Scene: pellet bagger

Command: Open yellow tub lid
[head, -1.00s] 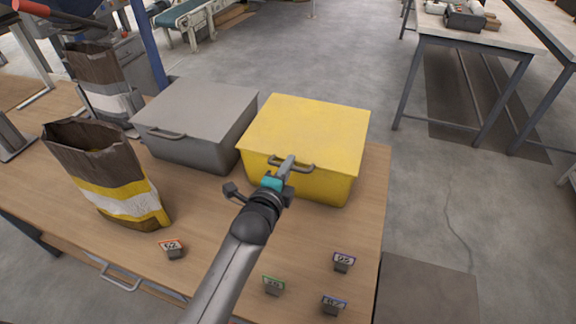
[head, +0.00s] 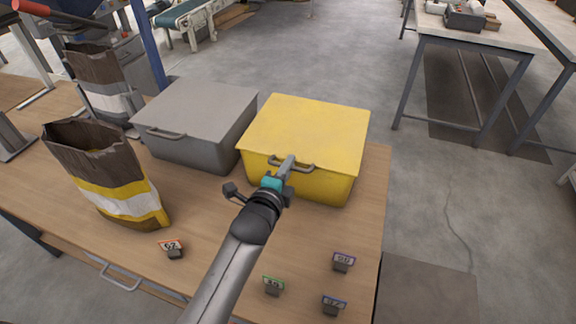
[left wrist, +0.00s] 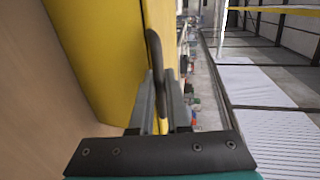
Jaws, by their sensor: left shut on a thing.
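The yellow tub (head: 323,186) stands on the wooden table, and its flat yellow lid (head: 308,130) lies closed on top. A grey bar handle (head: 303,168) runs along the lid's front edge. My left gripper (head: 288,164) reaches the handle from the front and is shut on it. In the left wrist view the dark handle (left wrist: 156,60) passes between the two fingers of the left gripper (left wrist: 160,105), beside the yellow lid and tub wall. My right gripper is in neither view.
A grey lidded tub (head: 188,145) stands close on the left. An open brown, yellow and white sack (head: 112,178) stands farther left. Several small number tags (head: 343,262) stand along the table's front.

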